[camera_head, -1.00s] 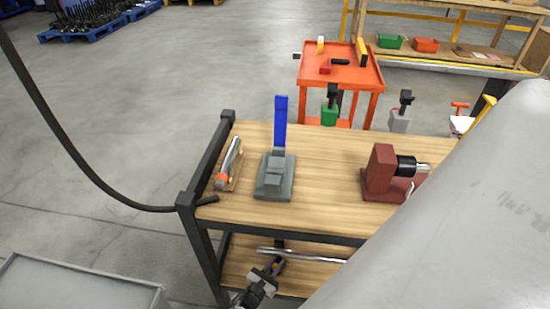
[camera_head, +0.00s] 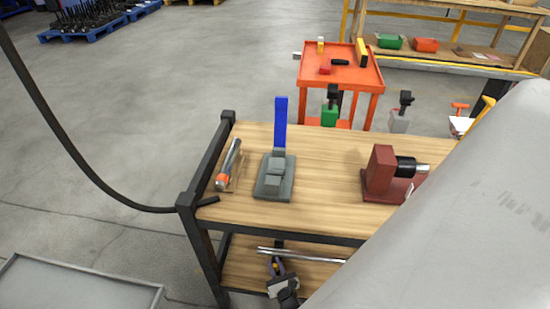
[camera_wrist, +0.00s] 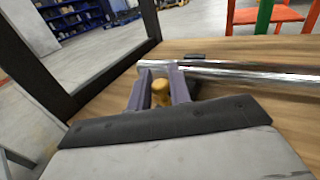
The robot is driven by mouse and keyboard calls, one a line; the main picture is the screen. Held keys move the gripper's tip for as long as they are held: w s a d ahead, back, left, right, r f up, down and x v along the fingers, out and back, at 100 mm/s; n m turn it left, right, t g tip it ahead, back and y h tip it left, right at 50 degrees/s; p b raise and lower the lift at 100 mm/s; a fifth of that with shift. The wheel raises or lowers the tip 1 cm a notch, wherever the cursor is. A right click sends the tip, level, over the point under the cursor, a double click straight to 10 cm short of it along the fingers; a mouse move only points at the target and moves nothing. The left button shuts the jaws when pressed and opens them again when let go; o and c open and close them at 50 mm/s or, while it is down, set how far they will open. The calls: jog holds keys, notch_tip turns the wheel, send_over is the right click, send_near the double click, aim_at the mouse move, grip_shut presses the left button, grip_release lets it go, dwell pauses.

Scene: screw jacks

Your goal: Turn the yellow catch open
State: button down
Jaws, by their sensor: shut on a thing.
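My gripper (camera_head: 276,264) is low in the head view, over the lower wooden shelf of the bench. In the wrist view my gripper (camera_wrist: 161,88) has its two purple-grey fingers closed around a small yellow-brown rounded piece, which looks like the yellow catch (camera_wrist: 160,92). Its top shows between the fingers; its lower part and mounting are largely hidden. In the head view a small yellow patch shows at the fingers, too small to tell its angle. A shiny steel bar (camera_wrist: 255,70) runs just beyond and to the right of the fingers; it also lies along the lower shelf in the head view (camera_head: 310,256).
The bench top (camera_head: 325,180) is above my gripper. It carries a grey block with a blue lever (camera_head: 280,125), a red-brown jack (camera_head: 382,170) and an orange-ended handle (camera_head: 229,162). A black bench leg (camera_head: 203,255) stands at left. An orange cart (camera_head: 340,75) is behind.

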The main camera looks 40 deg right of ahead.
jog(key=shift+n+t+y+b, duration=0.6)
jog(key=shift+n+y+b, duration=0.75)
jog(key=shift+y, duration=1.05)
jog(key=shift+n, duration=0.35)
jog(key=c, duration=1.4)
grip_release()
